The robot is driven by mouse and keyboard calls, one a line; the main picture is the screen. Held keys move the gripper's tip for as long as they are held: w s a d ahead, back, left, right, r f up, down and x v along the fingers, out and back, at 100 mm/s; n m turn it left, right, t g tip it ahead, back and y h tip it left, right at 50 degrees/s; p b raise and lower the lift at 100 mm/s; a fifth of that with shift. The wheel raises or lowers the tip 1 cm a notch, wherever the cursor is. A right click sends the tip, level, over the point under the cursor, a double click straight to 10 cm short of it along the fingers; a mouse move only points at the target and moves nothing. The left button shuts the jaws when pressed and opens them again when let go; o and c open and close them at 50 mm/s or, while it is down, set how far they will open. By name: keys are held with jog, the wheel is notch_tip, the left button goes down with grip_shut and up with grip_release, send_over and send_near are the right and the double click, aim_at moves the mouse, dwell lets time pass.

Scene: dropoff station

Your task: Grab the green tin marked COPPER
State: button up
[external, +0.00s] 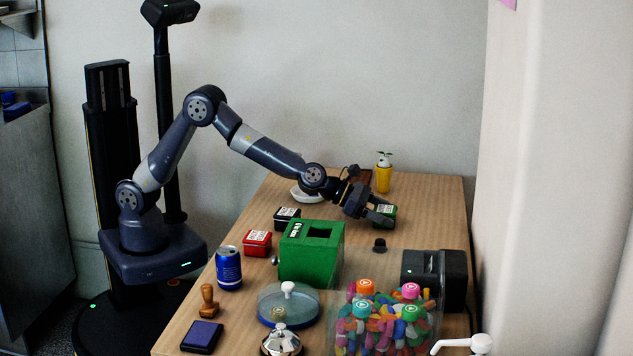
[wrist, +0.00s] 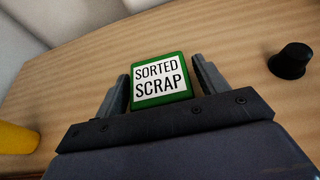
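A small green tin (external: 386,211) stands on the wooden table beyond the green box. In the wrist view, its white label (wrist: 160,79) reads SORTED SCRAP, not COPPER. My gripper (external: 378,211) is down at this tin, with one finger on either side of it. In the wrist view, my gripper (wrist: 161,66) shows a narrow gap between the tin and the right finger, and the left finger is very close to the tin. No tin with a readable COPPER label is in view.
Near the tin are a green box (external: 299,268) with an opening on top, a black knob-like piece (external: 379,245), and a yellow pot (external: 383,179). A red tin (external: 257,243) and a black tin (external: 287,218) stand left. The table's right rear is clear.

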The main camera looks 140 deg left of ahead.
jog(key=c, duration=1)
jog(key=shift+o, duration=0.2)
jog(key=shift+r, duration=0.1)
